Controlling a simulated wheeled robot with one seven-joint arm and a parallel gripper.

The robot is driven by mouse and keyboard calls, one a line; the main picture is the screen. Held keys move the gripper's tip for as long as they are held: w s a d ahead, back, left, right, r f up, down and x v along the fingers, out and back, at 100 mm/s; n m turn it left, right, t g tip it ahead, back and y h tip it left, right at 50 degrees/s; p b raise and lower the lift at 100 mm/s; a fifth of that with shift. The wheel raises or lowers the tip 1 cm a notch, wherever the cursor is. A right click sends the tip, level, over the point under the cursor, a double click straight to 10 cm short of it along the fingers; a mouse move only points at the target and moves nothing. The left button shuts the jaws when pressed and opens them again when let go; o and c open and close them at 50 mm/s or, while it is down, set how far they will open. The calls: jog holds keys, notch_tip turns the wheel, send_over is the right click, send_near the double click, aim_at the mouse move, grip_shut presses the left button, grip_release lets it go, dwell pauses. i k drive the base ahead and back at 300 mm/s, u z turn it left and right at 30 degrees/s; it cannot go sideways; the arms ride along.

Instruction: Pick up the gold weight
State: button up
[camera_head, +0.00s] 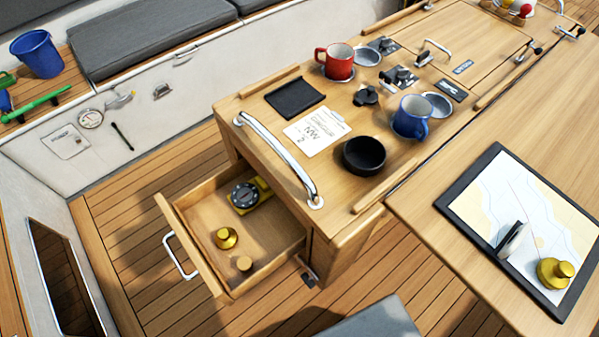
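Two gold weights show. One gold weight (227,238) sits upright inside the open drawer (178,228), on its floor near the handle side. The other gold weight (555,273) sits on the lower right part of the chart (500,205) on the table at the right. My gripper is not in view.
A steel rail (278,160) runs along the console edge above the drawer. On the console stand a red mug (336,62), a blue mug (411,117) and a black bowl (364,156). A grey cushion (372,320) is at the bottom. Deck planks left of the drawer are clear.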

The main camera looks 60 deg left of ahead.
aim_at(226, 238)
jog(key=u, duration=3.35)
jog(key=k, duration=0.5)
jog(key=u, duration=1.15)
jog(key=i, duration=0.8)
jog(key=z, duration=1.65)
